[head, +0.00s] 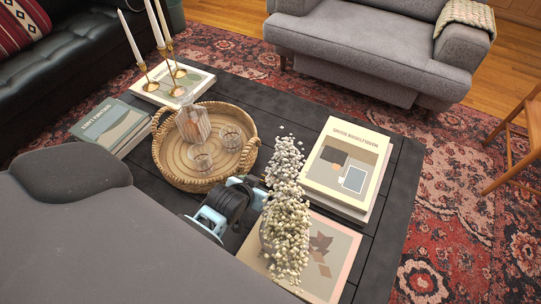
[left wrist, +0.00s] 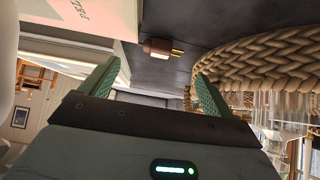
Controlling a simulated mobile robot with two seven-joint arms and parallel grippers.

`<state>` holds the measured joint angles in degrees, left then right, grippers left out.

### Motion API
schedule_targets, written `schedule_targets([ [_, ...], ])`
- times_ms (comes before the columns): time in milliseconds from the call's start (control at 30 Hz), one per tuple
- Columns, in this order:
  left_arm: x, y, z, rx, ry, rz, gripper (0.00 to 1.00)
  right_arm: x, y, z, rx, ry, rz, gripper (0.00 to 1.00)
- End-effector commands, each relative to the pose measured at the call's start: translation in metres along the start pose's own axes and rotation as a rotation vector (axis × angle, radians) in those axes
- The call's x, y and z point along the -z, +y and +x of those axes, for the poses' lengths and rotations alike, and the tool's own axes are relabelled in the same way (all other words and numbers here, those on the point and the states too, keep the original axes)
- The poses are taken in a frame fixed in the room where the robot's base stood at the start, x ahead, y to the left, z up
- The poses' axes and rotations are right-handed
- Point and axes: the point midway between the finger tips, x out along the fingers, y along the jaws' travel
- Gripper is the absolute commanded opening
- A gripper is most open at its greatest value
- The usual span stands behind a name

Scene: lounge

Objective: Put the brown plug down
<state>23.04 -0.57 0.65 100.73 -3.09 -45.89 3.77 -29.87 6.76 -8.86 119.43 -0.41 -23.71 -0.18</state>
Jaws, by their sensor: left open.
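The brown plug (left wrist: 158,46), with two metal prongs pointing right, shows in the left wrist view. It appears to rest on the dark table (left wrist: 178,22), between the woven tray and a book. My left gripper (left wrist: 157,72) is open, its green fingers apart with nothing between them. The plug is just beyond the fingertips, in line with the gap. In the head view, my left gripper (head: 248,187) is low over the table (head: 385,215), beside the tray and partly behind the white flowers. The plug cannot be made out there. My right gripper is not in view.
The woven tray (head: 247,160) holds a glass decanter (head: 193,124) and glasses. White flowers (head: 284,220) stand close to the gripper on a book (head: 325,262). More books (head: 345,165) lie at the right; candlesticks (head: 172,60) stand at the back. The table's right edge strip is clear.

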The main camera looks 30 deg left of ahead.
Motion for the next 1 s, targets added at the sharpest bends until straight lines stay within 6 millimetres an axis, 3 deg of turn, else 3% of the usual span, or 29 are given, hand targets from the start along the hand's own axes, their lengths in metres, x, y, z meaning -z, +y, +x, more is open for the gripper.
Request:
schedule_targets([
  [567, 0.0, -0.001, 0.028, 0.0, 0.0, 0.0, 0.88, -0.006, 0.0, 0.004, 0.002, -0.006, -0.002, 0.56],
  [1000, -0.004, -0.004, 0.076, 0.0, 0.0, 0.001, 0.88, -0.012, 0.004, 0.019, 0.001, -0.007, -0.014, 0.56],
])
